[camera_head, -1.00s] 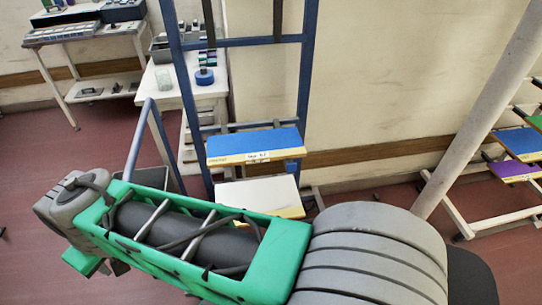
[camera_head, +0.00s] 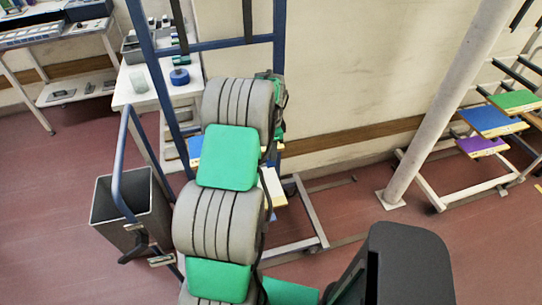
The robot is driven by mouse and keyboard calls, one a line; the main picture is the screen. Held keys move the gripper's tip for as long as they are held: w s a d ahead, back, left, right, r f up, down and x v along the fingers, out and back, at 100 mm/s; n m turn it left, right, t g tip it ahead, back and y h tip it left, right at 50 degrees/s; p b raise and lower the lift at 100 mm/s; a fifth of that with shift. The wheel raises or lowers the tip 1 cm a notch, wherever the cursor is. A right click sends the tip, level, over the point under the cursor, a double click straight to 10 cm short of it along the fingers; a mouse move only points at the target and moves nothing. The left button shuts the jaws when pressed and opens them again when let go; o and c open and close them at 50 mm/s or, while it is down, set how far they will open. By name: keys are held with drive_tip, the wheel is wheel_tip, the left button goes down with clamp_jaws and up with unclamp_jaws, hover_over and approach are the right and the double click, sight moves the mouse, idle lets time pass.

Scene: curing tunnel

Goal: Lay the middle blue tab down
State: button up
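Two blue tabs show. One blue tab (camera_head: 195,147) sits on the blue-framed rack at centre, mostly hidden behind my arm. A white tab (camera_head: 276,187) lies just below it, also partly covered. The other blue tab (camera_head: 490,121) lies on the rack at right, between a green tab (camera_head: 515,101) and a purple tab (camera_head: 482,146). I cannot tell which blue tab the task means. My grey and green arm reaches up in front of the centre rack. My gripper is hidden behind the arm or out of view.
A grey bin (camera_head: 129,210) stands left of the centre rack. A white table (camera_head: 130,95) behind holds a blue roll (camera_head: 179,77) and a grey box. A pale slanted post (camera_head: 436,105) stands between the racks. The red floor at left is clear.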

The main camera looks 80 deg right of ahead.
sight(271, 163)
wheel_tip(271, 163, down, 4)
drive_tip(key=shift+f+p, duration=0.25)
drive_tip(key=shift+p, duration=0.15)
drive_tip(key=shift+c, duration=0.4)
clamp_jaws()
